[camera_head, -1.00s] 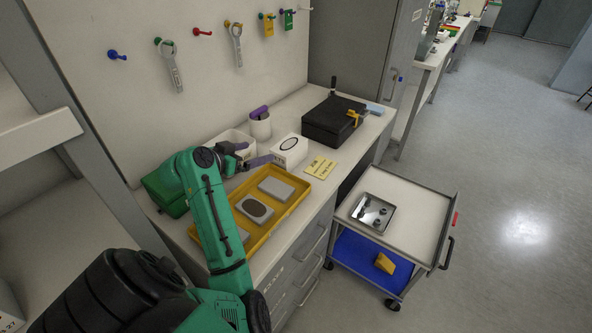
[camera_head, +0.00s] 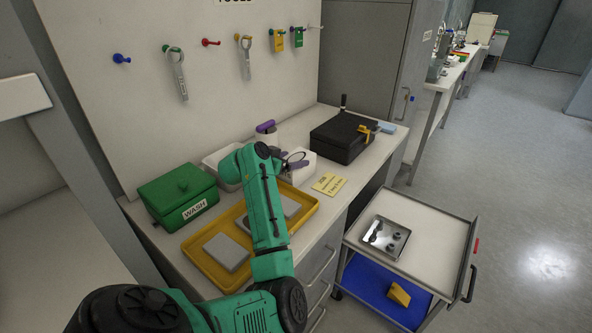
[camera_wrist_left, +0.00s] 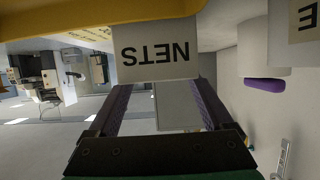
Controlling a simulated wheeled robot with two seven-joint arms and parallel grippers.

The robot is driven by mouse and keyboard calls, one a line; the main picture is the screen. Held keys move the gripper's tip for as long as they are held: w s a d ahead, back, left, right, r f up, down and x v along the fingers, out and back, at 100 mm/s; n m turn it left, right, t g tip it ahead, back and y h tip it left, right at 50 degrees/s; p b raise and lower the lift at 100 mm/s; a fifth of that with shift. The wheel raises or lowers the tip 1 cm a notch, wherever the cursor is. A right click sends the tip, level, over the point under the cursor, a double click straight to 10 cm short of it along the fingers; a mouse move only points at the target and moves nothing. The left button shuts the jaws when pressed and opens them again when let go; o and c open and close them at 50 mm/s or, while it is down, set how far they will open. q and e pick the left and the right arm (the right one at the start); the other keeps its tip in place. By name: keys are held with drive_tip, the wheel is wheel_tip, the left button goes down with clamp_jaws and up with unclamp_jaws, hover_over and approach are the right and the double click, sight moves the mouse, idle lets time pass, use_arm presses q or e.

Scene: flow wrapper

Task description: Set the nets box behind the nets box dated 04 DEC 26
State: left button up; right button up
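A white nets box (camera_head: 306,169) stands on the bench behind the yellow tray, with a dark ring on its top. The left wrist view shows its upside-down word NETS (camera_wrist_left: 156,54); I cannot read a date. My left gripper (camera_head: 293,160) is at the box's left side in the head view. In the wrist view its two purple-padded fingers (camera_wrist_left: 161,92) are wide apart, with their tips at the box's edge. I cannot tell whether they touch it. A second nets box is not recognisable. My right gripper is out of view.
The yellow tray (camera_head: 196,281) holds grey blocks, partly behind my arm. A green WASH box (camera_head: 178,196), a white bin (camera_head: 213,160), a cup with a purple item (camera_head: 266,138) and a black case (camera_head: 340,141) stand around. A yellow note (camera_head: 328,184) lies in front. A trolley (camera_head: 440,235) is at right.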

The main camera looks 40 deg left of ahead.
use_arm(q)
drive_tip(key=c, duration=0.6)
wheel_tip(320, 180, up, 20)
drive_tip(key=shift+f, duration=0.1)
